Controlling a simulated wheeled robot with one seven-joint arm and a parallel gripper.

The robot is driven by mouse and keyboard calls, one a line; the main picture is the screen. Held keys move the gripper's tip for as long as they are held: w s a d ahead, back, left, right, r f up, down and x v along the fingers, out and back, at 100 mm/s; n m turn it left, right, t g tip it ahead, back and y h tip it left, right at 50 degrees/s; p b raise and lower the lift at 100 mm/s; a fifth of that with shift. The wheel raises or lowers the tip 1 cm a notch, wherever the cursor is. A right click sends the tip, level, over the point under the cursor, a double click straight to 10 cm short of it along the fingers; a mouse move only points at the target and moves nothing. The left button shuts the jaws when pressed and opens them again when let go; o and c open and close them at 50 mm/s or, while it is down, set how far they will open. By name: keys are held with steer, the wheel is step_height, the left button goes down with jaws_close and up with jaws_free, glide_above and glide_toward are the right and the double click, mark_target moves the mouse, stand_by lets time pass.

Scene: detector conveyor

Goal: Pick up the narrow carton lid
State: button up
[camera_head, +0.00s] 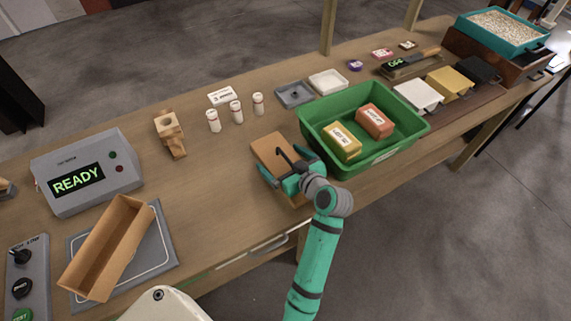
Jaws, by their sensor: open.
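A flat brown cardboard piece, apparently the narrow carton lid (274,147), lies on the workbench left of the green tray. My gripper (279,176) is over its near part, with the jaws open. The wrist and gripper hide much of the piece's near half. I cannot tell whether the fingers touch it. The open narrow carton (104,247) stands on the grey outlined pad (164,243) at the left front.
The green tray (415,128) holding a yellow and a red block is close right of my gripper. A READY display box (115,150) is at left. Small white bottles (236,112) and a wooden stand (169,134) are behind. Bare bench lies left of the gripper.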

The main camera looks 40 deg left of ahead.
steer(key=shift+w+a, duration=0.1)
steer(key=shift+a, duration=0.05)
steer(key=c, duration=1)
steer(key=shift+r, duration=0.1)
